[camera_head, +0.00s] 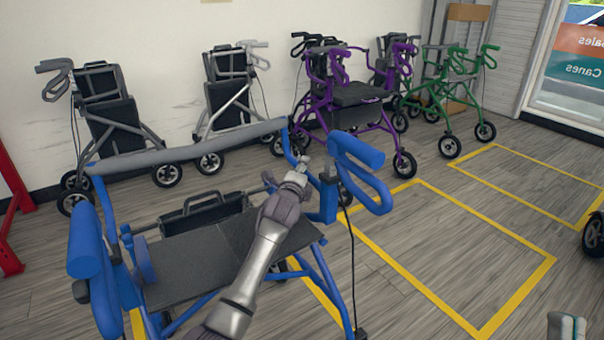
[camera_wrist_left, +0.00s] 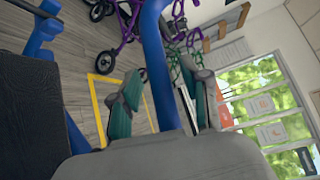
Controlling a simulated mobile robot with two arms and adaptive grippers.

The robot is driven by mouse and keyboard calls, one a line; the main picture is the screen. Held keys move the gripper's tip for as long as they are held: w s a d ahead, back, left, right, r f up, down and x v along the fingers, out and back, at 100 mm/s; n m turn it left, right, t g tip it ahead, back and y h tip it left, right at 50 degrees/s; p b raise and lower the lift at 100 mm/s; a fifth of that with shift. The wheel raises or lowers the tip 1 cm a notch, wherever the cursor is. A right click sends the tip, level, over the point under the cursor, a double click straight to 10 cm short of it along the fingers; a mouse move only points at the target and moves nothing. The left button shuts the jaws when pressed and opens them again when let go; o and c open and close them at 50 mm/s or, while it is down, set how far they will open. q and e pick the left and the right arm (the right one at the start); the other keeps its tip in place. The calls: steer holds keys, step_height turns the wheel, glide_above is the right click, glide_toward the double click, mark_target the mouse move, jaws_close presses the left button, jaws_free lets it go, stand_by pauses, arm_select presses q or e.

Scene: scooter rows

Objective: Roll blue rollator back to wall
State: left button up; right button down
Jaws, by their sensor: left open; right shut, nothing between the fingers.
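The blue rollator (camera_head: 190,264) stands in the foreground, with a dark seat, a grey back bar and blue handles on both sides. My left arm reaches over its seat to the frame near the right-hand handle. In the left wrist view, my left gripper (camera_wrist_left: 168,88) is open, with a blue tube (camera_wrist_left: 158,45) of the rollator between its teal-padded fingers; I cannot tell whether they touch it. In the head view the left fingertips are hard to make out. My right gripper (camera_head: 567,326) is shut and empty at the bottom right, away from the rollator. The white wall (camera_head: 150,30) is at the back.
Two dark rollators (camera_head: 108,115) (camera_head: 228,95), a purple rollator (camera_head: 355,100) and a green rollator (camera_head: 447,90) stand along the wall. Yellow floor outlines (camera_head: 515,298) to the right enclose mostly bare floor. A red frame (camera_head: 12,190) is at the left edge. A dark wheel (camera_head: 594,235) shows at the right edge.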

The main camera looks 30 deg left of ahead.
arm_select(q)
jaws_close()
stand_by(0.3)
stand_by(0.3)
